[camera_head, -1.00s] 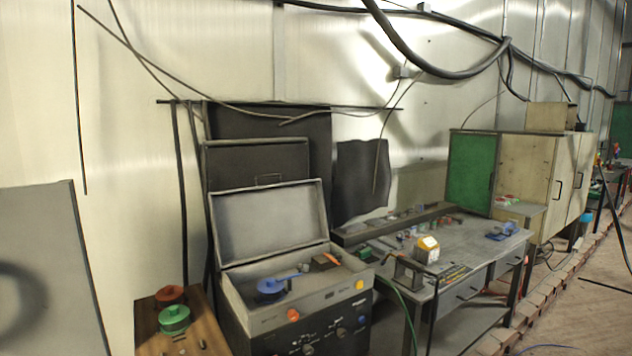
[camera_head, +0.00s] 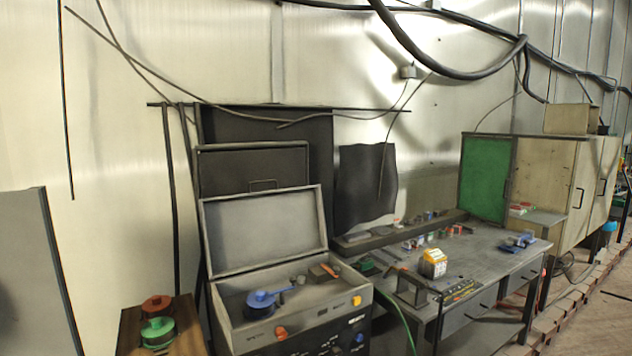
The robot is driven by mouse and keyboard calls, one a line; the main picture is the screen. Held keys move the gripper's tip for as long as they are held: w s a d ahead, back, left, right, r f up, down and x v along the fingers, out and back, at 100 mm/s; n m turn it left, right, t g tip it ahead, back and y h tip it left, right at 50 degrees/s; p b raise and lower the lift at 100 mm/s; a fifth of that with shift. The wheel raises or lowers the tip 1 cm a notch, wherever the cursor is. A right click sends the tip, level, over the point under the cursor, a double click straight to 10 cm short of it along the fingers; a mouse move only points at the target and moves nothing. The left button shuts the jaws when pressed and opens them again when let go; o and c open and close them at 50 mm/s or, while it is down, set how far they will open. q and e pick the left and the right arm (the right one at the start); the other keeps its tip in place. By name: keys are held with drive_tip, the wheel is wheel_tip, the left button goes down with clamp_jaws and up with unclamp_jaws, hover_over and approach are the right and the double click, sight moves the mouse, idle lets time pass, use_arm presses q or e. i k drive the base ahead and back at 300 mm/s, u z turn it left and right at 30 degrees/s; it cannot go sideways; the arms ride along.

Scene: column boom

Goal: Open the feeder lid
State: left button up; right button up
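A grey box-like machine (camera_head: 300,316) with knobs on its front stands at the lower middle in the head view. Its hinged lid (camera_head: 264,229) stands raised, tilted back, so the inside shows. A blue round part with a handle (camera_head: 262,299) and a small orange-topped piece (camera_head: 323,272) lie in the open top. I cannot tell whether this machine is the feeder; no label is readable. Neither of my grippers is in view.
A wooden stand (camera_head: 178,335) with red and green round parts is left of the machine. A cluttered workbench (camera_head: 485,257) stands to its right. A cabinet (camera_head: 553,182) with a green panel stands farther right. Cables hang above; open floor lies at far right.

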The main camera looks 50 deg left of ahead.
sight(268, 221)
drive_tip(key=z, duration=0.15)
drive_tip(key=i, duration=0.85)
drive_tip(key=u, duration=0.2)
